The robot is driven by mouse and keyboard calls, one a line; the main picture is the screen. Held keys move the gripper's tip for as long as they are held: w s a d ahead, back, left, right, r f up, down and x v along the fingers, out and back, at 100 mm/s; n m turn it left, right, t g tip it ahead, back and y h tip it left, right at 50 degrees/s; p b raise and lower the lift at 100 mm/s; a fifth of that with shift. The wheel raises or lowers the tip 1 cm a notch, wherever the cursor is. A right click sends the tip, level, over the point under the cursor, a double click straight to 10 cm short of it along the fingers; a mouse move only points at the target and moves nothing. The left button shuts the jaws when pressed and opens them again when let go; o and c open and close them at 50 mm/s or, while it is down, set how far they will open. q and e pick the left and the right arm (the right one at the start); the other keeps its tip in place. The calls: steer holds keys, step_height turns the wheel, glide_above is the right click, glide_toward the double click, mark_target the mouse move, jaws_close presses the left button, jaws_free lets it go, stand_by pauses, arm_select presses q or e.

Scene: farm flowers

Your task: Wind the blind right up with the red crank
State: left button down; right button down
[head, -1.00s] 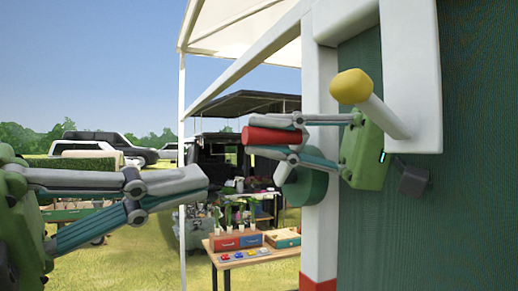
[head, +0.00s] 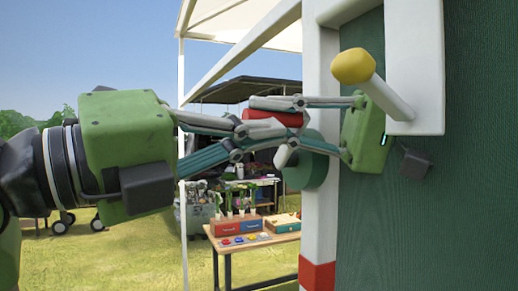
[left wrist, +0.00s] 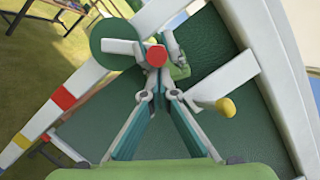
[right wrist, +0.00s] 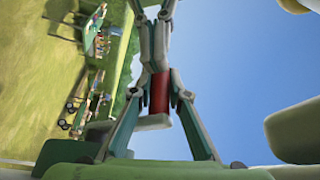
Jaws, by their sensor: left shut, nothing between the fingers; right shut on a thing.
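The red crank handle (head: 268,121) sticks out beside a dark green disc (head: 312,170) on the white post. My right gripper (head: 291,125) comes from the wall side and is shut on the handle. The red handle also shows between its fingers in the right wrist view (right wrist: 159,92). My left gripper (head: 254,133) is shut and empty, its fingertips close to the handle's free end. In the left wrist view, the red handle end (left wrist: 157,55) lies just past its fingertips (left wrist: 157,74); whether they touch is unclear. I cannot tell which part is the blind.
A yellow-knobbed white lever (head: 352,66) stands just above my right gripper, by a white frame (head: 415,70) on the green ribbed wall (head: 470,190). A table (head: 262,240) with boxes stands lower behind. A thin white pole (head: 183,230) rises left of it. Open grass lies left.

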arm_select(q)
steer(key=shift+w+a+r, duration=0.1)
steer(key=shift+w, duration=0.05)
steer(key=shift+w+a+r+n, duration=0.15)
steer(key=shift+w+r+n, duration=0.15)
steer(key=shift+w+r, duration=0.05)
steer(key=shift+w+a+r, duration=0.15)
steer(key=shift+a+r, duration=0.05)
steer(key=shift+r, duration=0.05)
arm_select(e)
steer(key=shift+s+a, duration=0.1)
steer(key=shift+s, duration=0.1)
steer(key=c, duration=2.3)
jaws_free()
steer(key=o, duration=0.4)
steer(key=shift+d, duration=0.2)
arm_select(q)
steer(key=shift+d+f, duration=0.1)
steer(key=shift+d, duration=0.15)
arm_select(e)
steer(key=shift+w, duration=0.1)
arm_select(q)
steer(key=shift+w+a, duration=0.1)
arm_select(e)
steer(key=shift+w, duration=0.15)
